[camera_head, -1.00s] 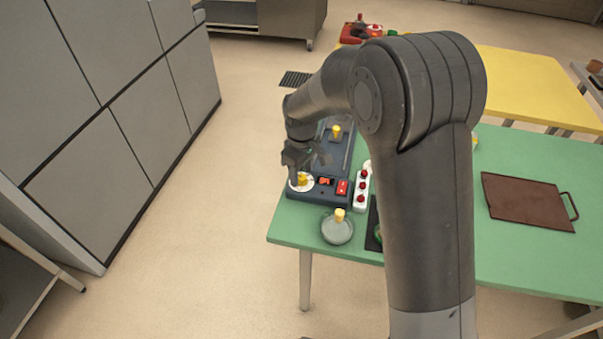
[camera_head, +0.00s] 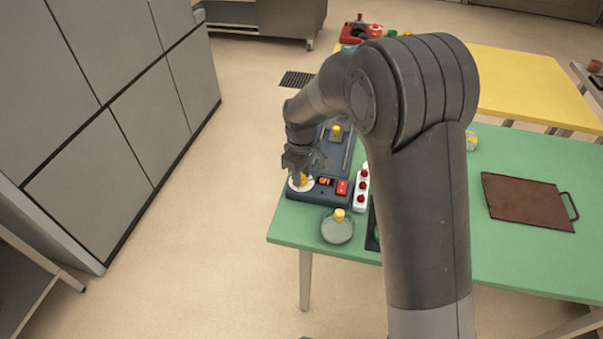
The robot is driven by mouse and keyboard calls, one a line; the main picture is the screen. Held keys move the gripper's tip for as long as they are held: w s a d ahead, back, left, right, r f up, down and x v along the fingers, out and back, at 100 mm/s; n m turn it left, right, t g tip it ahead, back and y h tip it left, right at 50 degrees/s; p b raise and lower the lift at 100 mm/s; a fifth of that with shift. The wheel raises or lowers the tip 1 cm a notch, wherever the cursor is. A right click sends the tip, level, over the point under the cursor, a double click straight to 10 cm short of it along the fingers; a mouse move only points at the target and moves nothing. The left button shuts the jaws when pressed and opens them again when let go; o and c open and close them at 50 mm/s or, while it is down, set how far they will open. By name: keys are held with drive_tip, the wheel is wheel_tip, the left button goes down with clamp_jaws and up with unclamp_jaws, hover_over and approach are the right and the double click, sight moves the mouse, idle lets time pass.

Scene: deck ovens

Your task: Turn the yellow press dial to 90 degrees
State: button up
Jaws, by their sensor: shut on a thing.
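The yellow press dial (camera_head: 302,181) sits on a white round scale at the front left corner of a dark blue-grey press (camera_head: 325,197) on the green table. My gripper (camera_head: 302,175) points down at the dial from above and is shut on it. The fingers hide the upper part of the dial, and its angle cannot be read. Beside the dial, a small display (camera_head: 325,182) shows red characters that look like OFF. A red switch (camera_head: 342,187) sits right of the display.
A glass lid with a yellow knob (camera_head: 338,228) lies in front. A brown board (camera_head: 525,201) lies on the green table (camera_head: 430,262) at the right. My arm hides the table's middle.

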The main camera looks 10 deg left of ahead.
drive_tip(key=shift+m, duration=0.4)
drive_tip(key=m, duration=0.5)
drive_tip(key=shift+m, duration=0.3)
drive_tip(key=m, duration=1)
drive_tip(key=shift+m, duration=0.4)
drive_tip(key=m, duration=0.5)
drive_tip(key=shift+m, duration=0.4)
drive_tip(key=o, duration=1)
drive_tip(key=shift+c, duration=0.2)
